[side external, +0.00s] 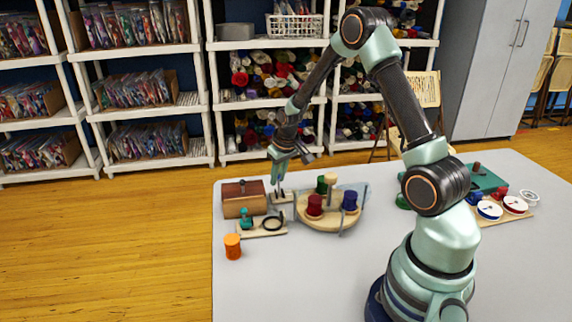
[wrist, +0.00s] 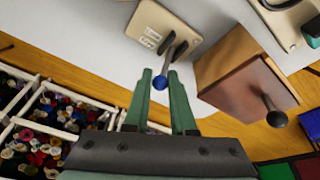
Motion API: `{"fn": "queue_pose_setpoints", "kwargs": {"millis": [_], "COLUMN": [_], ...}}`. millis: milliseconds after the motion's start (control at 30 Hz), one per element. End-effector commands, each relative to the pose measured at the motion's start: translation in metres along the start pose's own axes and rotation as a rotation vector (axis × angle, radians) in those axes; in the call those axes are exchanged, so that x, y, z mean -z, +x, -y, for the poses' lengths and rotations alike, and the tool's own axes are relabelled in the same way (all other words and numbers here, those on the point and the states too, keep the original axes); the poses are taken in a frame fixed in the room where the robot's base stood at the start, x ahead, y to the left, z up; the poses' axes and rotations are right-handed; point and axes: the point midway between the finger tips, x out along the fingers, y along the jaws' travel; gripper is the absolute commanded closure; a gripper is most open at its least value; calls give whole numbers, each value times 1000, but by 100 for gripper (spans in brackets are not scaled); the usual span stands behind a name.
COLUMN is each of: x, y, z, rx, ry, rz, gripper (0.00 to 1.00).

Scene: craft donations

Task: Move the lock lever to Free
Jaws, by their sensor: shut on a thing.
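The lock lever (wrist: 167,62) is a thin grey rod with a blue ball end. It rises from a beige base plate (wrist: 147,24) that carries two small white labels, too blurred to read. Dark upright pieces stand beside the rod at the plate. My gripper (wrist: 160,76) has its two green fingers on either side of the lever and is shut on it near the blue ball. In the side external view my gripper (side external: 277,181) points down over the small base plate (side external: 281,198), and the lever is mostly hidden there.
A wooden box (side external: 243,205) with a dark knob stands close beside the plate. A round wooden stand (side external: 325,224) with coloured spools is to the right. A board (side external: 262,231) with a black ring lies in front, near an orange cylinder (side external: 233,246). The front table is clear.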

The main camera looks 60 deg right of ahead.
Motion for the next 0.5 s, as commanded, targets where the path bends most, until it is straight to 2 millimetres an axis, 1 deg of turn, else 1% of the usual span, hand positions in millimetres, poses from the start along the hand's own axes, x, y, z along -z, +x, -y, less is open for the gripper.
{"fn": "queue_pose_setpoints", "kwargs": {"millis": [33,67,100,400,500], "x": [1,1,1,1,2], "y": [0,0,0,0,-4], "z": [-3,-3,-2,-1,-1], "rx": [-2,-2,-2,-1,-1], "ry": [5,5,4,2,1], "rz": [-6,-6,-6,-3,-4], "gripper": [100,65,52,52,52]}}
